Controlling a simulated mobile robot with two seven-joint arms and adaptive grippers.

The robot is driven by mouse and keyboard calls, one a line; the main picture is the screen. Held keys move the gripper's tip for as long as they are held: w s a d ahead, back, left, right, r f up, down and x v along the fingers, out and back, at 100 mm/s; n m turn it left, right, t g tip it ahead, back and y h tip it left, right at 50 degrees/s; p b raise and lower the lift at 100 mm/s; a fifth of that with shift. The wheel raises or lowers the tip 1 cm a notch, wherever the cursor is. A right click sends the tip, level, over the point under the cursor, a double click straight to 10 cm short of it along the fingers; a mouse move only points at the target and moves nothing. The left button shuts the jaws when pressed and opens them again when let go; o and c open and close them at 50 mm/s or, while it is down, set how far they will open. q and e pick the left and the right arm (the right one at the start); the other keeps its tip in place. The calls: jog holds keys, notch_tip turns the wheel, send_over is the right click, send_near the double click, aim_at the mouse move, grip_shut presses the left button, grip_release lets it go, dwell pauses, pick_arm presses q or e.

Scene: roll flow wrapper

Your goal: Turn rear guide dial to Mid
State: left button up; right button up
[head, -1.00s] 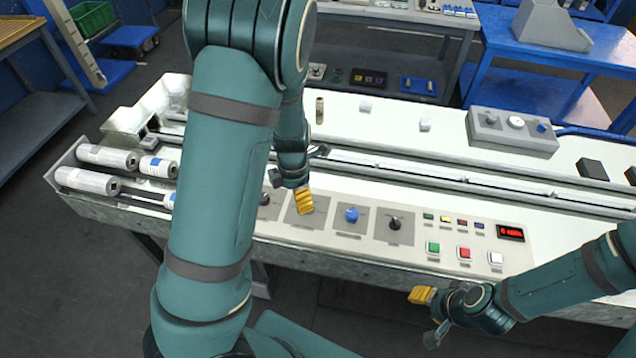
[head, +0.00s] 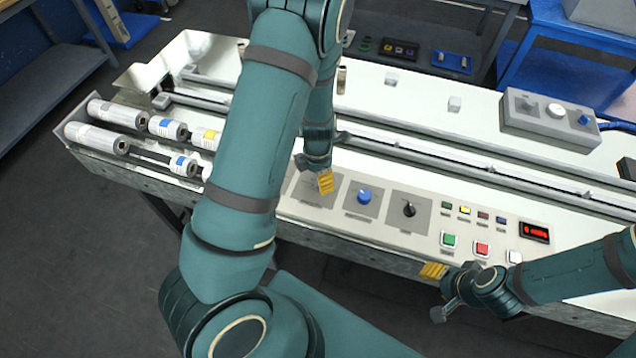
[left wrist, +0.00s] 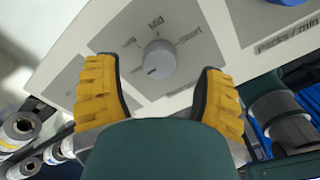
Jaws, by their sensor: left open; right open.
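A round light-grey dial (left wrist: 158,60) sits on a grey plate (left wrist: 205,75) in the left wrist view. "Mid" is printed above it, "Short" to its upper right, and a smaller unreadable mark to its upper left. A small dark mark shows on the knob's lower left. My left gripper (left wrist: 160,95) is open, its yellow fingers on either side of the dial and apart from it in the picture. In the head view my left gripper (head: 325,183) is over this plate and hides the knob. My right gripper (head: 433,271) is open and empty by the machine's front edge.
Right of the plate are a blue knob (head: 364,195) and a black knob (head: 409,209), then green (head: 449,240) and red (head: 482,248) buttons and a red display (head: 534,232). Film rolls (head: 110,112) lie at left. My left arm covers part of the panel.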

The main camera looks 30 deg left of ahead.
pick_arm(q)
jog(key=shift+f, duration=1.4)
grip_shut()
